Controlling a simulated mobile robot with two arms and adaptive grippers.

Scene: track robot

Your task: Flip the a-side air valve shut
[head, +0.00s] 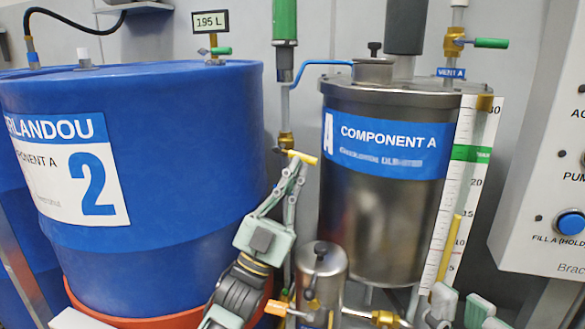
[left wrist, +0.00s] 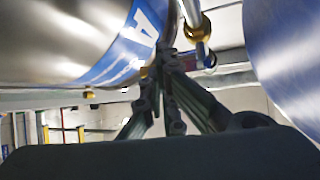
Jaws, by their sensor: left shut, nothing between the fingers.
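A yellow valve lever (head: 303,157) shows beside a brass fitting (head: 286,141) on the vertical pipe between the blue drum and the steel tank. I take it for the a-side air valve. It lies roughly crosswise to the pipe, tilted a little. My left gripper (head: 297,168) is shut and empty, its fingertips at or just under the lever; I cannot tell whether they touch. In the left wrist view the closed fingertips (left wrist: 166,62) are near the brass fitting (left wrist: 197,28). Pale green parts of what looks like my right gripper (head: 461,308) show at the bottom right.
The steel COMPONENT A tank (head: 385,215) stands right of the pipe, the big blue drum (head: 180,130) left of it. A small steel canister (head: 322,265) is below. A vent valve (head: 455,42) with a green handle is at upper right, a control panel (head: 540,195) at far right.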

